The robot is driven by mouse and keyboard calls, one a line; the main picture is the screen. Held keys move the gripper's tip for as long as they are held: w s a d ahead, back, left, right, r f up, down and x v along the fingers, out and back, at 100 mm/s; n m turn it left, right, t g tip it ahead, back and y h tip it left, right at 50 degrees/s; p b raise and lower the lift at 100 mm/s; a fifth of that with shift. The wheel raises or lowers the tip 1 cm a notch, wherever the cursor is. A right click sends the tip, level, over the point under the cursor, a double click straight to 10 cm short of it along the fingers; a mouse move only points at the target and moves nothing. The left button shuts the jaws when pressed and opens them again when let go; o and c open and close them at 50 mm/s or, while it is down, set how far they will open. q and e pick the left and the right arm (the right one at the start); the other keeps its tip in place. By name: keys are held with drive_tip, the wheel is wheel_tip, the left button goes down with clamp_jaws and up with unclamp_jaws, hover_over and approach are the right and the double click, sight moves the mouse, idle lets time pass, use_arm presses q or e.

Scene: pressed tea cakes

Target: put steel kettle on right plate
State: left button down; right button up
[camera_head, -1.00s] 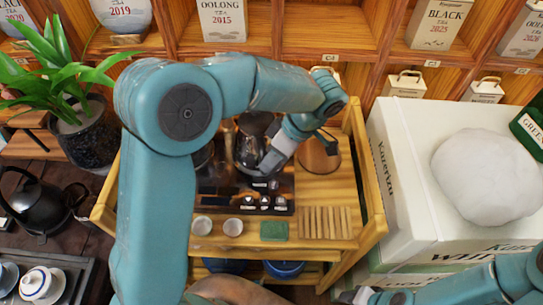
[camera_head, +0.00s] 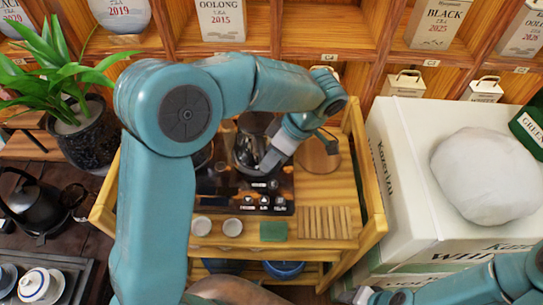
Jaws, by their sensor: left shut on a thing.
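The steel kettle (camera_head: 246,154) is dark and shiny. It is over the right part of a black two-plate cooker (camera_head: 228,202) on the wooden cart. My left arm reaches over from the left, and its gripper (camera_head: 268,164) is shut on the kettle at its near right side. The kettle and gripper hide the right plate, and I cannot tell whether the kettle touches it. The left plate area is partly hidden behind my left arm. My right gripper (camera_head: 354,297) shows only in part at the bottom edge, and its jaws are not clear.
Two white cups (camera_head: 232,227), a green block (camera_head: 273,232) and a slatted wooden rack (camera_head: 326,222) are at the cart's front. A round brown thing (camera_head: 318,158) stands right of the kettle. White boxes (camera_head: 400,195) stand at the right, a black kettle (camera_head: 35,205) at the left.

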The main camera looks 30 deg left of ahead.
use_arm(q)
drive_tip(key=shift+r, duration=0.1)
drive_tip(key=shift+f+b, duration=0.5)
drive_tip(key=shift+b, duration=0.05)
idle(0.4)
drive_tip(key=c, duration=1.3)
unclamp_jaws()
drive_tip(key=shift+s, duration=0.1)
drive_tip(key=p+v, duration=0.8)
drive_tip(key=v, duration=0.3)
drive_tip(key=shift+p, duration=0.4)
drive_tip(key=shift+s, duration=0.1)
